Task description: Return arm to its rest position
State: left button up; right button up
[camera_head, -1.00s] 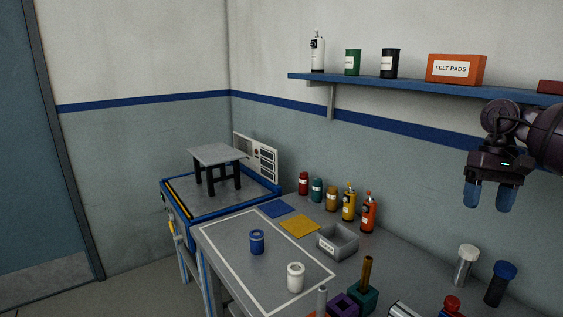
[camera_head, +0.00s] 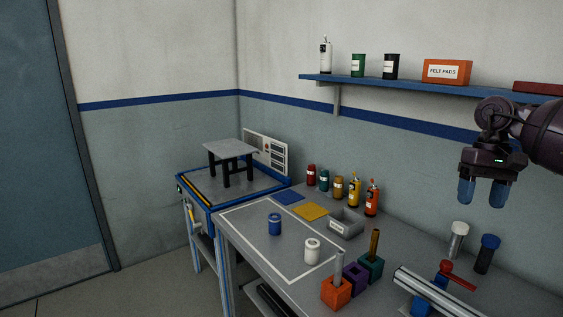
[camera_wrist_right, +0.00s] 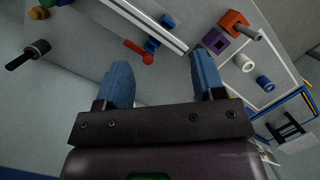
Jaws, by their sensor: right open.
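My right gripper (camera_head: 482,192) is at the right of the head view, raised well above the workbench, with its blue-tipped fingers pointing down. It is open and nothing is between the fingers. In the right wrist view the two blue fingers (camera_wrist_right: 160,85) stand wide apart, with the bench far beyond them. My left gripper is in neither view.
The bench (camera_head: 400,245) below holds a blue cylinder (camera_head: 275,224), a white cylinder (camera_head: 312,250), colored blocks (camera_head: 336,292), a grey tray (camera_head: 346,222), bottles (camera_head: 354,188) and a metal rail (camera_head: 436,290). A wall shelf (camera_head: 420,88) runs behind my right arm. A small table (camera_head: 231,148) stands on the blue-framed rig.

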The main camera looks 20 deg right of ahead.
jog(key=w+a+f+m+t+y, duration=0.3)
jog(key=a+f+m+t+y, duration=0.35)
jog(key=a+m, duration=0.65)
jog(key=w+a+f+m+t+y, duration=0.3)
jog(key=a+f+m+t, duration=0.6)
jog(key=a+m, duration=0.4)
jog(key=s+d+f+m+h, duration=0.2)
jog(key=s+f+m+h, duration=0.4)
jog(key=m, duration=0.8)
jog(key=s+d+f+m+h, duration=0.1)
jog(key=s+f+m+h, duration=0.25)
jog(key=m+h, duration=0.7)
jog(key=s+a+f+m+g+y, duration=0.25)
jog(key=s+f+m+g, duration=0.2)
jog(key=s+m, duration=0.4)
jog(key=s+a+f+m+g+y, duration=0.2)
jog(key=s+a+f+m+g, duration=0.1)
jog(key=s+m+g, duration=0.45)
jog(key=w+f+t+b, duration=0.2)
jog(key=w+f+t, duration=0.1)
jog(key=f, duration=0.5)
jog(key=w+f+t+b, duration=0.3)
jog(key=f+t, duration=0.3)
jog(key=f, duration=0.1)
jog(key=shift+w+a+f+n+b, duration=0.15)
jog(key=shift+a+f+n+b, duration=0.2)
jog(key=shift+f, duration=0.05)
